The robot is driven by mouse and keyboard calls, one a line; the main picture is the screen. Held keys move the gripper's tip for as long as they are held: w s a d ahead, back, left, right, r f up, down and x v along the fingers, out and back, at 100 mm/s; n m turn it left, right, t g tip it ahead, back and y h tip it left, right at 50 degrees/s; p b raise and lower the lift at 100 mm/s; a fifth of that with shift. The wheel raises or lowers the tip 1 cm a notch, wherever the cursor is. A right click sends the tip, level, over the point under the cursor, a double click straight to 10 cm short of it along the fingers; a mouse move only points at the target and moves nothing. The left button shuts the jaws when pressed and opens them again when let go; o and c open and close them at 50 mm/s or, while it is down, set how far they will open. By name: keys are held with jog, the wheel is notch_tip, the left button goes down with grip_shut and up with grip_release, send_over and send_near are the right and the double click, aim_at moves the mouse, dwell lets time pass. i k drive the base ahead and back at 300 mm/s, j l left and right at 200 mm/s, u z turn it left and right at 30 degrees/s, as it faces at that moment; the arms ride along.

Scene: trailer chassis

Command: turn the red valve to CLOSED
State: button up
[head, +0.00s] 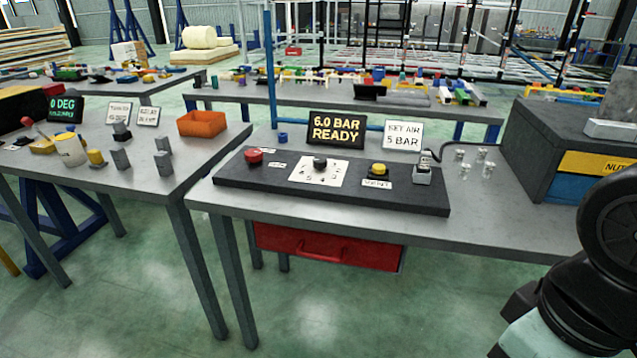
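A red round knob (253,156), which looks like the red valve, sits at the left end of a black panel (420,204) on the grey workbench. Small white labels lie beside it, too small to read, so I cannot tell its setting. A black knob (320,162) stands on a white dial card in the middle of the panel. A yellow button (379,169) is to its right. A screen (336,130) behind the panel reads "6.0 BAR READY". A white sign (402,136) reads "SET AIR 5 BAR". My gripper is not in view; part of my arm shows at lower right.
A grey fitting with a black hose (423,172) stands at the panel's right end, with several clear fittings beyond. A dark cabinet (540,140) stands at right. A red drawer (330,247) hangs under the bench. A second table at left holds an orange bin (201,123).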

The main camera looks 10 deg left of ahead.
aim_at(252, 155)
jog(key=i+j+u, duration=0.4)
jog(key=j, duration=0.2)
jog(key=i+j+u, duration=0.75)
jog(key=i+j, duration=0.05)
jog(key=i, duration=0.05)
